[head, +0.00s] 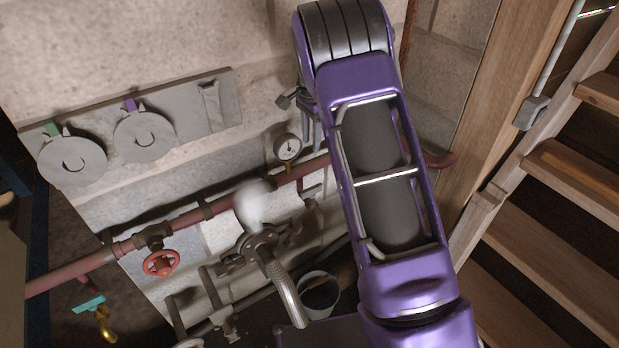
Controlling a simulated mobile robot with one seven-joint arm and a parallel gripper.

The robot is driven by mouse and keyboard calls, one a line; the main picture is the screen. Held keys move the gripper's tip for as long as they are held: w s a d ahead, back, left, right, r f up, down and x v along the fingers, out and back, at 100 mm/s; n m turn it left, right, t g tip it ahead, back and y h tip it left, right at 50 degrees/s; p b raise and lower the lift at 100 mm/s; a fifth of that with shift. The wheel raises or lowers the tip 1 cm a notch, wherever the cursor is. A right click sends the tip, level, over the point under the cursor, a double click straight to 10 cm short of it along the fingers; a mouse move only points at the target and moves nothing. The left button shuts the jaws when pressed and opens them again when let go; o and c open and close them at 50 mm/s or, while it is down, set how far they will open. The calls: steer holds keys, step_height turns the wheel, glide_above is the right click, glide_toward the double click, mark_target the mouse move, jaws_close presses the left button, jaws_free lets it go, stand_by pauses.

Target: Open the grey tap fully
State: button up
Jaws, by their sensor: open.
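A grey metal fitting with a spoked, wheel-like part (258,246) is at the lower centre, below the red pipe. It may be the grey tap, but I cannot tell for sure, nor how far it is open. A white puff (254,204) hangs just above it, and a grey ribbed hose (286,290) runs down from it. My gripper (299,112) shows only in part at the left of my purple arm, high in front of the wall and above the fitting. Its jaws are apart, with nothing seen between them; the rest is hidden behind the arm.
A red pipe (190,218) crosses the wall, with a red handwheel (163,263) and a round gauge (288,147). A bucket (318,293) stands low. Wooden stairs (560,225) fill the right side.

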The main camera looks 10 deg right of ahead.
mark_target(310, 189)
step_height(310, 189, down, 17)
steer(key=shift+s+a+f+b, duration=0.1)
steer(key=shift+b, duration=0.8)
jaws_close()
